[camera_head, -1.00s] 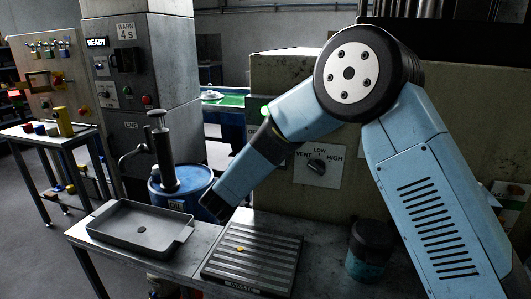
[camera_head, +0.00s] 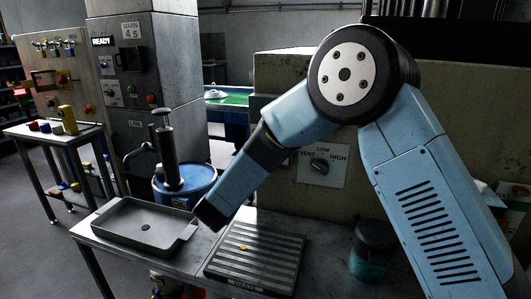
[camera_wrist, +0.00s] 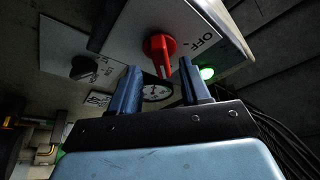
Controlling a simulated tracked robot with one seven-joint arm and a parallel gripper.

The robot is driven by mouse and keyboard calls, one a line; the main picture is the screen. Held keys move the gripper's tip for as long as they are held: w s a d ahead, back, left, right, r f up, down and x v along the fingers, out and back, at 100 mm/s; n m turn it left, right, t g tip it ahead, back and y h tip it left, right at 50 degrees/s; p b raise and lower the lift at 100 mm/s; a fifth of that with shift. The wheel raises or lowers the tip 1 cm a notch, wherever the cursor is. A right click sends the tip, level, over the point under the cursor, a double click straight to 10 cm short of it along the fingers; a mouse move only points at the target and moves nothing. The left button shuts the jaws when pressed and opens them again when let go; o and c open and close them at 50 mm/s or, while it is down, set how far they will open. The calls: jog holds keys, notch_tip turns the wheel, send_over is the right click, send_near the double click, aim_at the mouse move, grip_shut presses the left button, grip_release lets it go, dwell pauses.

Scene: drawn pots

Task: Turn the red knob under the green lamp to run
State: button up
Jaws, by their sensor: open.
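The red knob (camera_wrist: 161,50) is on a light panel in the wrist view, with the word OFF printed beside it. The green lamp (camera_wrist: 207,74) glows next to it, near the panel edge. My gripper (camera_wrist: 160,66) is open and empty. Its two blue fingers stand apart on either side of the knob in the picture; I cannot tell whether they touch it. In the head view, my arm hides the knob, the lamp and the gripper.
A black dial (camera_head: 319,165) marked VENT, LOW, HIGH is on the machine front; a black knob (camera_wrist: 85,67) shows in the wrist view. A small gauge (camera_wrist: 156,92) is near the fingers. A grey tray (camera_head: 145,240), ribbed plate (camera_head: 270,262) and dark cup (camera_head: 372,250) occupy the bench.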

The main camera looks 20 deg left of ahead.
jog(key=v, duration=1)
jog(key=shift+s, duration=0.1)
